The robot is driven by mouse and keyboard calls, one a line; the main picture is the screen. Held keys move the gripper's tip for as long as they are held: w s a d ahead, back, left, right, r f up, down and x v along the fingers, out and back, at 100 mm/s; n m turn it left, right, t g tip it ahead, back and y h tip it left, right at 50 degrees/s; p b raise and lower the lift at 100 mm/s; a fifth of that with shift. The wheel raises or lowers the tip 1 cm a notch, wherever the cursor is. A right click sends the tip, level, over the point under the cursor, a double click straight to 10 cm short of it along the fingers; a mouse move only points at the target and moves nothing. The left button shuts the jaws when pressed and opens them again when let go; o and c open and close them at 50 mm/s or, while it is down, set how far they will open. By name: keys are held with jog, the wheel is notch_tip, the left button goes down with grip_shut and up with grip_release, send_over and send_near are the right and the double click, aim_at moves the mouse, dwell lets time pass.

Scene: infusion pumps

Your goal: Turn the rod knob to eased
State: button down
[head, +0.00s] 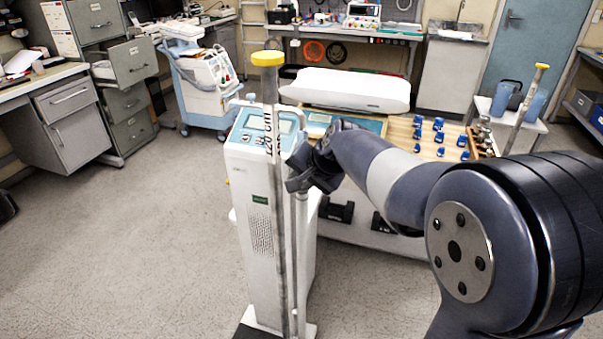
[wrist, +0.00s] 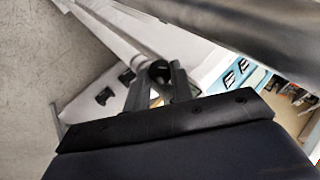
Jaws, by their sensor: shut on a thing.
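The rod knob (wrist: 158,70) is a small dark round piece between my two black fingers in the wrist view. My gripper (wrist: 158,84) is shut on it. In the head view my gripper (head: 302,180) is at the upper part of a thin pale rod (head: 301,250) and covers the knob there. The knob's marks and turned position cannot be read. The rod stands against the tall white pump cabinet (head: 260,225), which has a blue panel and small screen (head: 268,124) on top.
A grey post with a yellow cap (head: 268,58) stands in front of the cabinet, close left of my gripper; another yellow-capped post (head: 541,67) is at right. A wooden board (head: 440,150) with several blue pieces is behind my arm. Open floor (head: 130,240) lies at left.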

dwell(0.3)
jog(key=c, duration=1.2)
grip_release()
jog(key=shift+r, duration=0.1)
jog(key=v, duration=1)
jog(key=shift+s+r, duration=0.15)
jog(key=shift+s, duration=0.1)
jog(key=shift+d, duration=0.1)
